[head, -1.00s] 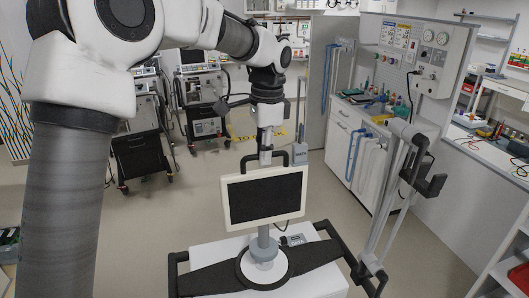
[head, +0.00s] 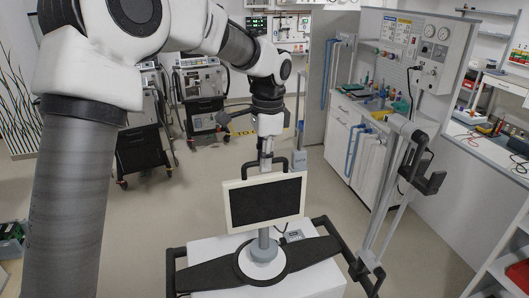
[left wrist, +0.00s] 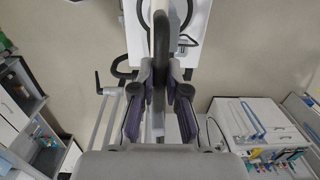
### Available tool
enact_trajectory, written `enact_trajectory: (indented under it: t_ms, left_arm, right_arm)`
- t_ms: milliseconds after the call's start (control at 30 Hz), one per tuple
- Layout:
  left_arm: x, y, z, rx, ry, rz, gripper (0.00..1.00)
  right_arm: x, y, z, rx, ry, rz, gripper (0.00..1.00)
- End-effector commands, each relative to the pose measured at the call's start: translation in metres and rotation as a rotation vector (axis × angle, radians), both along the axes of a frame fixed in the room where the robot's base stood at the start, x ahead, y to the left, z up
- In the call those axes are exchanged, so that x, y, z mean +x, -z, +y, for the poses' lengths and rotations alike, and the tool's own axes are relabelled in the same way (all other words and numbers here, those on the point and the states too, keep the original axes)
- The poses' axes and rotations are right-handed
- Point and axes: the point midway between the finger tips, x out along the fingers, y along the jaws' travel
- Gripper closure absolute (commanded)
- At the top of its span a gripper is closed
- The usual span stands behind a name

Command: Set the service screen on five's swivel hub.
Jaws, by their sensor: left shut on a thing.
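The service screen (head: 265,203) is a flat dark panel in a cream frame with a black handle (head: 281,165) on top. My left gripper (head: 266,160) is shut on that handle from above. The screen is upright, above the swivel hub (head: 262,261), a pale disc with a dark ring on a white cart top. A grey post (head: 264,240) shows between the screen's lower edge and the hub; I cannot tell whether it is seated. In the left wrist view the fingers (left wrist: 159,92) close on the handle, and the screen shows edge-on. My right gripper is not in view.
Black rails (head: 342,240) flank the cart top. A jointed grey arm with a black clamp (head: 425,176) rises at its right. Ventilator carts (head: 203,98) stand at the back left. A workbench (head: 350,120) with a gauge panel stands at the back right. Open floor lies between.

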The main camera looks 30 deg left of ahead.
Motion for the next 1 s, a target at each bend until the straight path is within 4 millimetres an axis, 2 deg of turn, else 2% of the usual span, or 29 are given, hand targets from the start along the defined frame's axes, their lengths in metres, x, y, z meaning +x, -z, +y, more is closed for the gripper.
enact_trajectory:
  t_ms: [333, 1000]
  left_arm:
    - [0.001, 0.017, 0.0, 0.0, 0.0, -0.004, 1.0]
    - [-0.005, 0.021, -0.001, 0.034, 0.0, -0.034, 1.0]
  right_arm:
    - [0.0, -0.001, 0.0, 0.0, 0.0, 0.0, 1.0]
    - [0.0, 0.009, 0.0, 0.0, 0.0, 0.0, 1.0]
